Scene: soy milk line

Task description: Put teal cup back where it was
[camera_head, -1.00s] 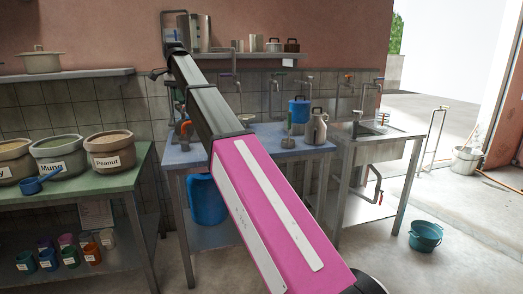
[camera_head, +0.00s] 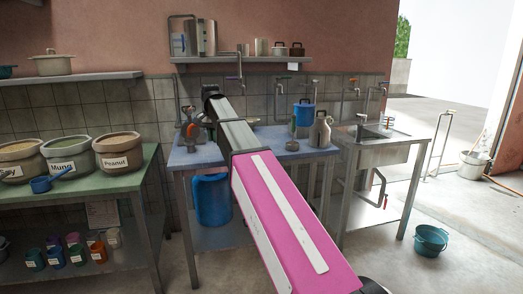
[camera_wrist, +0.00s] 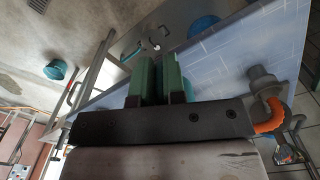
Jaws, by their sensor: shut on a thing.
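My gripper (camera_wrist: 160,85) is shut on a dark teal thing (camera_wrist: 161,92), which looks like the teal cup.
A grey machine with an orange part (camera_wrist: 265,90) stands beside the gripper. A blue lidded pot (camera_head: 304,115) and a grey jug (camera_head: 321,130) stand on the blue table, left of the sink (camera_head: 380,150). A teal bucket (camera_head: 430,240) stands on the floor.

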